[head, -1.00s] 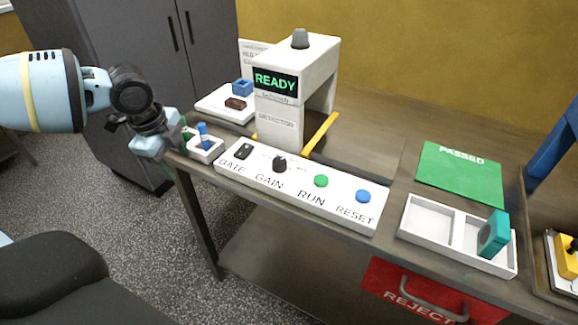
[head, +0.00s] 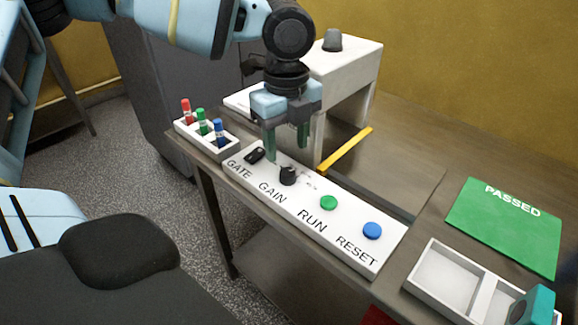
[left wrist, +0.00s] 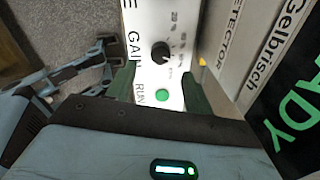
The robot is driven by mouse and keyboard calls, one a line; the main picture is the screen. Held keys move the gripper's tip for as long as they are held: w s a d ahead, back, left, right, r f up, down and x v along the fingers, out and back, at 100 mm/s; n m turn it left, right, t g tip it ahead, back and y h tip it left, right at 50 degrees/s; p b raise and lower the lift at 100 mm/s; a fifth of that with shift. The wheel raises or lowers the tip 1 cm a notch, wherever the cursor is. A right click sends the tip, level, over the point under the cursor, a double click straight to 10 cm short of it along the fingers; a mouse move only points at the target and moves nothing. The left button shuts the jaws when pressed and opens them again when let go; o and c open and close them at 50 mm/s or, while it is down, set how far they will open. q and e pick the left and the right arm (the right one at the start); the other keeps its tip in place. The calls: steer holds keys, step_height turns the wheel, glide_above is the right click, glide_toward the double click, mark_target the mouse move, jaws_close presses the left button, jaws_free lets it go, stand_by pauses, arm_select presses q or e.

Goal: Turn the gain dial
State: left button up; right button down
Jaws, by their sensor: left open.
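The gain dial (head: 288,176) is a black knob on the white control panel (head: 330,228), above the word GAIN. It also shows in the left wrist view (left wrist: 160,52), with scale marks printed beside it. My left gripper (head: 287,156) is over the panel with its green fingers pointing down, just above and behind the dial. In the left wrist view the fingers (left wrist: 158,84) are apart, with nothing held between them, and the dial appears beyond their tips. I cannot tell whether a finger touches the dial. My right gripper is in neither current view.
The black gate switch (head: 255,155) is left of the dial; the green run button (head: 329,202) and blue reset button (head: 373,231) are right. The white detector (head: 350,75) stands close behind. A marker holder (head: 188,130) is at the left; a green PASSED mat (head: 507,225) lies right.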

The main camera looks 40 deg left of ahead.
mark_target(288, 172)
arm_select(q)
step_height(288, 172, down, 7)
steer(key=shift+r, duration=0.2)
steer(key=shift+c, duration=0.3)
steer(key=c, duration=0.9)
